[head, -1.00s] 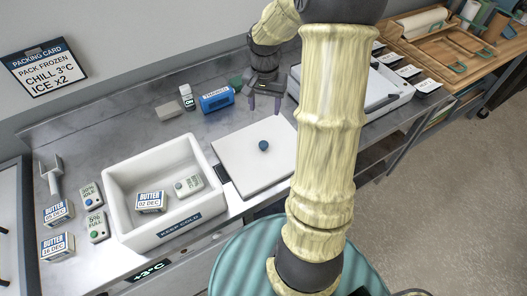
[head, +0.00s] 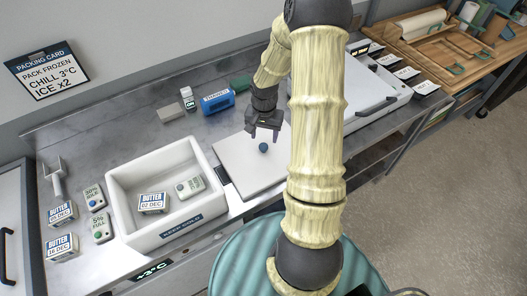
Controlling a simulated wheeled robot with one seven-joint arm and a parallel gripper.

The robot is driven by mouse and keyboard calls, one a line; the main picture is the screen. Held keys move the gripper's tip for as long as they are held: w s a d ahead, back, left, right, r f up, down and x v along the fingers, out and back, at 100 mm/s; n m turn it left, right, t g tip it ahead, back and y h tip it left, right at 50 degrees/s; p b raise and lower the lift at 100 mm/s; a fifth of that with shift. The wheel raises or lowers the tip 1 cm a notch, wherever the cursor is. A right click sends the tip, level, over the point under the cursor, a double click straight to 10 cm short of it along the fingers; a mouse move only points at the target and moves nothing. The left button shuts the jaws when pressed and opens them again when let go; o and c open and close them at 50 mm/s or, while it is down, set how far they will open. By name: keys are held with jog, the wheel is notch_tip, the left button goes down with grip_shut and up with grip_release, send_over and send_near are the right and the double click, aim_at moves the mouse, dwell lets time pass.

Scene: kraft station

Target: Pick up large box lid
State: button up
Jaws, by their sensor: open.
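The large box lid (head: 236,163) is a flat, pale square panel with a round dark blue knob (head: 263,148) on it. It lies on the metal counter, right of the white box, in the head view. My gripper (head: 264,137) is open and empty, pointing down over the back part of the lid. Its two dark fingers are spread just above and behind the knob in the picture, and they appear apart from it. My arm hides the right edge of the lid.
The open white box (head: 118,178) holds a butter pack (head: 152,202) and a grey-white pack (head: 190,186). A white appliance (head: 365,90) is at right. More packs and a scoop (head: 56,176) lie left.

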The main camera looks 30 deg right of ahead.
aim_at(264, 146)
jog(key=shift+f, duration=0.15)
jog(key=shift+f, duration=0.1)
jog(key=shift+w+f+p, duration=0.15)
jog(key=shift+f+p, duration=0.35)
jog(key=shift+f, duration=0.8)
jog(key=shift+w+f+p, duration=0.15)
jog(key=shift+f+p, duration=0.35)
jog(key=shift+f, duration=0.75)
jog(key=shift+c, duration=0.4)
grip_shut()
jog(key=shift+r, duration=0.15)
